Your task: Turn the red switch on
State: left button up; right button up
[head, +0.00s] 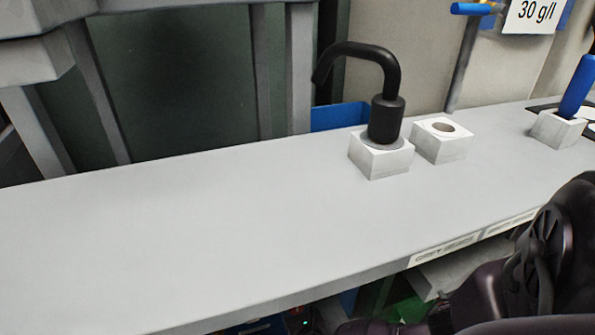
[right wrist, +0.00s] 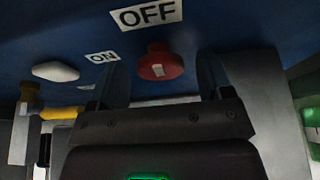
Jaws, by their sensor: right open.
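The red switch (right wrist: 160,60) is a round red knob with a small white mark, on a dark blue panel (right wrist: 232,22) in the right wrist view. An OFF label (right wrist: 147,14) is above it and an ON label (right wrist: 102,57) is to its left. My right gripper (right wrist: 162,69) is open, with one finger on each side of the switch. I cannot tell whether the fingers touch it. In the head view only dark parts of my right arm show at the lower right; the switch is not visible there. My left gripper is not in view.
A white knob (right wrist: 55,71) and a yellow-orange fitting (right wrist: 60,113) are left of the gripper. In the head view, a grey counter (head: 200,230) holds a black bent-handled tool (head: 385,115) in a white block, an empty white block (head: 440,148) and a blue-handled item (head: 577,88).

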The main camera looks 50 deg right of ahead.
dwell(0.3)
jog(key=c, duration=0.9)
